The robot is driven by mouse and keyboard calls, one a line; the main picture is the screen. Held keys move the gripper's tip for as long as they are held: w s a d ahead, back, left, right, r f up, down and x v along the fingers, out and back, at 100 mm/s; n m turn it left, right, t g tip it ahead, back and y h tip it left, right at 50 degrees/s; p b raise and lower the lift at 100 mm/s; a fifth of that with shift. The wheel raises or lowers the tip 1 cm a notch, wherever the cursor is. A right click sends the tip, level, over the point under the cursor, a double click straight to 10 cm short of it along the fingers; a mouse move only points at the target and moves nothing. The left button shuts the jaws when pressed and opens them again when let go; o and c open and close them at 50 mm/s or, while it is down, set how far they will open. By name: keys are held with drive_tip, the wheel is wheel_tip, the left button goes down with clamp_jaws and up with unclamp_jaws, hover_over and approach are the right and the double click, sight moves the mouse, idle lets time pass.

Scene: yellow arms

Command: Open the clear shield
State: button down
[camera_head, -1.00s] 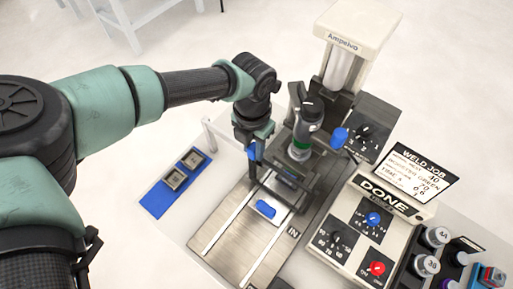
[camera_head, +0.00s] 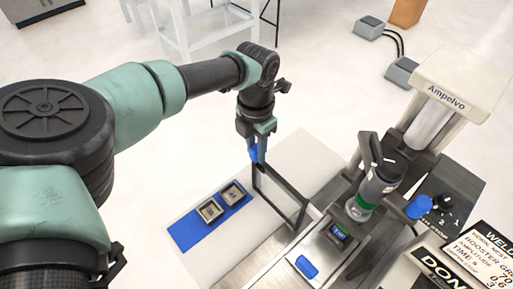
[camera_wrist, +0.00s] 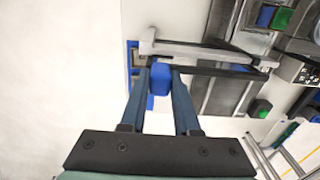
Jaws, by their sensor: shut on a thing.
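The clear shield (camera_head: 281,199) is a see-through pane in a dark frame. In the head view it stands raised on the left side of the press fixture. My gripper (camera_head: 255,151) is shut on the shield's blue handle at the frame's upper left corner. In the wrist view my gripper (camera_wrist: 161,80) has its two fingers on either side of the blue handle (camera_wrist: 160,82). The shield's dark frame (camera_wrist: 215,69) runs off to the right there, seen nearly edge-on. The fixture nest (camera_head: 339,236) under the press horn shows uncovered, with a small blue part in it.
The press (camera_head: 462,75) with its horn (camera_head: 378,188) stands right of the shield. A blue mat (camera_head: 190,232) with two small square parts lies on the table at left. A blue tab (camera_head: 306,267) is on the slide plate. The control panel (camera_head: 436,275) is at lower right.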

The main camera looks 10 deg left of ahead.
drive_tip(key=shift+d, duration=0.15)
drive_tip(key=c, duration=0.6)
unclamp_jaws()
drive_tip(key=shift+c, duration=0.2)
wheel_tip(320, 180, up, 13)
drive_tip(key=b, duration=0.3)
drive_tip(key=shift+s, duration=0.1)
